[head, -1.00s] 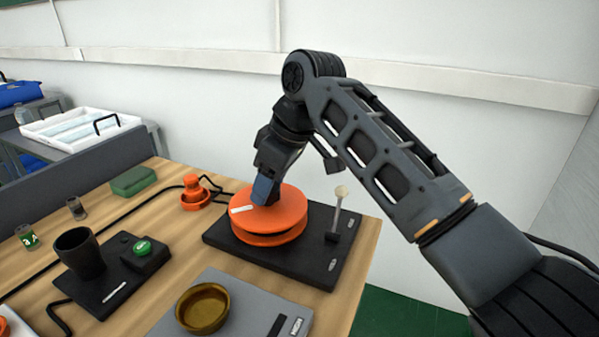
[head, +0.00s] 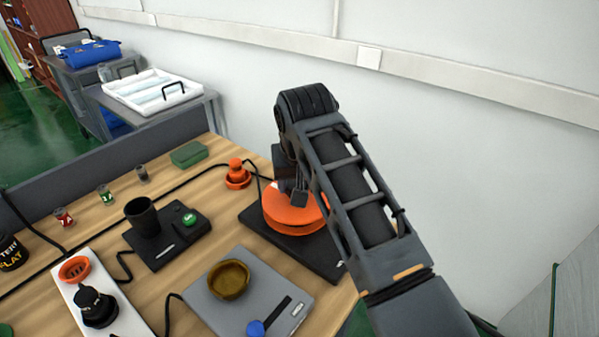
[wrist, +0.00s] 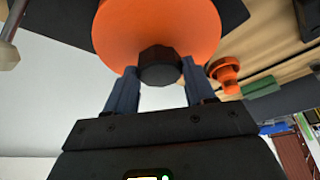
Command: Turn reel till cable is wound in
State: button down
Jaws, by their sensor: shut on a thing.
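The orange reel (head: 288,212) sits on a black base plate (head: 330,262) at the right end of the wooden table. In the wrist view its orange disc (wrist: 125,28) carries a dark faceted knob (wrist: 160,66). My gripper (wrist: 160,75) is shut on this knob, with a finger on either side. In the head view my gripper (head: 284,185) is above the reel and partly hidden by my arm. A black cable (head: 257,178) runs near an orange stopper-like piece (head: 237,175) left of the reel. How much cable is on the reel is hidden.
A grey plate with a brass bowl (head: 229,279) lies in front of the reel. A black cup (head: 142,217) and a green button (head: 189,220) stand left. A green block (head: 188,154) lies behind. A pale-tipped post (wrist: 9,52) stands beside the reel.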

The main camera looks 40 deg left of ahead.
jog(key=shift+m, duration=0.4)
jog(key=shift+c, duration=2.1)
grip_release()
jog(key=v, duration=0.7)
jog(key=shift+s+r, duration=0.15)
jog(key=shift+r, duration=0.2)
